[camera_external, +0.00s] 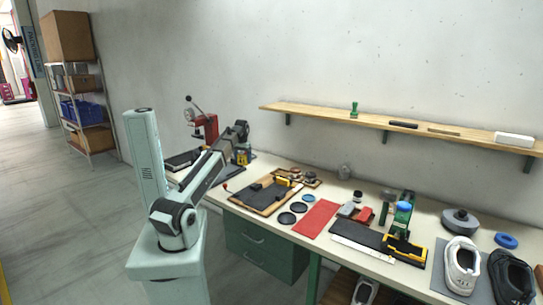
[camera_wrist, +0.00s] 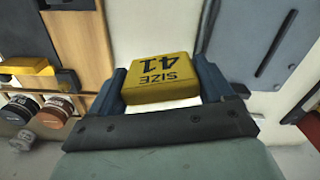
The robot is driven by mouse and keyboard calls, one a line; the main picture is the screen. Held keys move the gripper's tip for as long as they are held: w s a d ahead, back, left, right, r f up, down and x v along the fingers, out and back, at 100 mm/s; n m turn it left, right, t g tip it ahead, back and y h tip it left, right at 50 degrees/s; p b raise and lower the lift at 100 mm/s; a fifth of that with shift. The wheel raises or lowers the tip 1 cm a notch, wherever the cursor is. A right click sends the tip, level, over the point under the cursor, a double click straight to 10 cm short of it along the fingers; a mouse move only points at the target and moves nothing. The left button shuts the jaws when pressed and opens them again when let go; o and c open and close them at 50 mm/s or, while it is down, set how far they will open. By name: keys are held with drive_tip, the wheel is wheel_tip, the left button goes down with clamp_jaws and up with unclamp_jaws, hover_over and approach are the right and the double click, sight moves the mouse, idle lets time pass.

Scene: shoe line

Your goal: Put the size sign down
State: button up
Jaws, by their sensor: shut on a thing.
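The size sign (camera_wrist: 160,80) is a yellow block marked "SIZE 41" in dark letters, upside down in the wrist view. My gripper (camera_wrist: 165,92) is shut on it, with a dark blue finger at each side. In the external view my gripper (camera_external: 242,157) points down over the left part of the workbench, and the sign shows as a small yellow patch between the fingers. I cannot tell whether the sign's underside touches the bench top.
A wooden board with a dark mat (camera_external: 258,196) and a yellow block (camera_external: 283,181) lies right of my gripper. A red lever press (camera_external: 207,128) stands behind it. A dark grey plate (camera_wrist: 252,40) lies at the upper right of the wrist view. Bare bench (camera_wrist: 145,30) shows beyond the sign.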

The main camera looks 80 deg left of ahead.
drive_tip(key=shift+r, duration=0.25)
drive_tip(key=w+d+r+m, duration=0.1)
drive_tip(key=w+d+m, duration=0.5)
drive_tip(key=w+d, duration=2.5)
drive_tip(key=shift+w+a+f+n, duration=0.35)
drive_tip(key=shift+a+f+n, duration=0.15)
drive_tip(key=shift+f, duration=1.1)
drive_tip(key=shift+w+a+f+n, duration=0.4)
drive_tip(key=shift+f+n, duration=0.15)
drive_tip(key=shift+f, duration=1.05)
drive_tip(key=shift+w+a+f+n, duration=0.35)
drive_tip(key=shift+a+f+n, duration=0.15)
drive_tip(key=shift+f, duration=1.1)
drive_tip(key=shift+f, duration=0.25)
drive_tip(key=o, duration=1)
